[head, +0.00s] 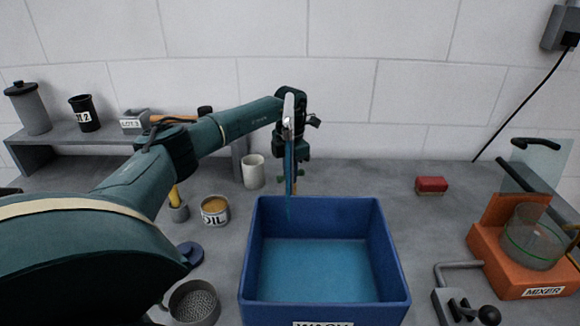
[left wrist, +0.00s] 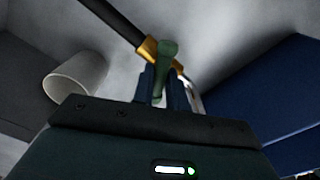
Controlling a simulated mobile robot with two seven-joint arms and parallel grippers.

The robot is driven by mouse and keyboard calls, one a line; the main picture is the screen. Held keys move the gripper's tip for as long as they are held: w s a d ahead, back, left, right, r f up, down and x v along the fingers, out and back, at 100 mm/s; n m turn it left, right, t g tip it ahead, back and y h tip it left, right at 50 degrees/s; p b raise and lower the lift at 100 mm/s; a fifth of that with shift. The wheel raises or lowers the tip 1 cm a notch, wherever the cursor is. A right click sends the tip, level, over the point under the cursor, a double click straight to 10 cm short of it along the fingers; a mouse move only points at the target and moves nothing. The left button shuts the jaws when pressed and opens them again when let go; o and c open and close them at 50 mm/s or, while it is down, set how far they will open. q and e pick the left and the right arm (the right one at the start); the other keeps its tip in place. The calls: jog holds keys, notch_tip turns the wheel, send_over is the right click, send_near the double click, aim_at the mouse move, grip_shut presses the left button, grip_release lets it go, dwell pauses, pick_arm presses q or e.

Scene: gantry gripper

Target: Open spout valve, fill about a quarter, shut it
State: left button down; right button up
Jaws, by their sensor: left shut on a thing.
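My left gripper (head: 291,168) reaches down behind the far rim of the blue basin. In the left wrist view its fingers (left wrist: 164,88) are shut on a green valve handle (left wrist: 166,62). The handle sits at a brass valve body (left wrist: 148,49) on a dark pipe (left wrist: 112,17). In the head view a pale curved spout (head: 289,108) stands in front of my wrist. A thin bluish streak runs below it towards the basin; I cannot tell surely whether it is flowing water. The blue basin (head: 392,262), marked WASH, has light blue water (head: 315,268) in it. My right gripper is not in view.
A white cup (head: 253,172) and an oil tin (head: 215,210) stand left of the basin. A perforated round cup (head: 194,302) is at the front left. A red sponge-like block (head: 431,186) and an orange mixer (head: 525,275) are to the right. The back right counter is mostly clear.

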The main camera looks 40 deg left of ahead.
pick_arm(q)
jog(key=n+p, duration=0.1)
jog(key=n, duration=0.1)
jog(key=n+p, duration=0.2)
jog(key=n, duration=0.1)
jog(key=shift+r+n, duration=0.2)
jog(key=shift+n, duration=0.1)
jog(key=n+p, duration=0.1)
jog(key=n, duration=0.4)
jog(key=shift+w+f+n, duration=0.1)
jog(key=shift+n, duration=0.2)
jog(key=c, duration=1.4)
grip_release()
jog(key=shift+f, duration=0.1)
jog(key=shift+o, duration=0.2)
notch_tip(320, 180, up, 13)
jog(key=b, duration=0.2)
